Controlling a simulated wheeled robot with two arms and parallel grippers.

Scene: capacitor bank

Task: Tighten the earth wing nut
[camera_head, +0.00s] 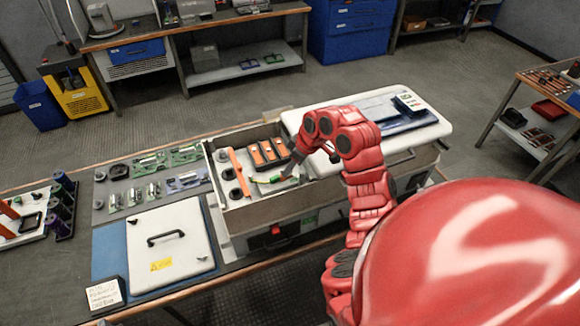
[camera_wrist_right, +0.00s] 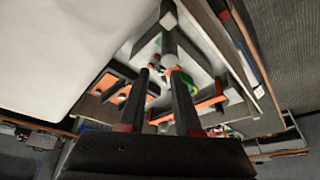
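My right gripper (camera_head: 285,178) reaches down into the open metal box (camera_head: 213,178) of the capacitor bank. In the right wrist view its two dark fingers (camera_wrist_right: 160,75) stand apart, with a gap between the tips. A small pale fitting (camera_wrist_right: 169,60) shows close by the tips; I cannot tell whether they touch it. A green-and-yellow earth wire (camera_head: 264,180) lies in the box beside the gripper. I cannot make out the earth wing nut itself; it is small or hidden by the gripper. My left gripper is not in view.
Orange-topped parts (camera_head: 268,152) and an orange bar (camera_head: 238,168) stand in the box near the gripper. A white panel with a handle (camera_head: 170,245) lies on the bench at left, beside circuit boards (camera_head: 150,163).

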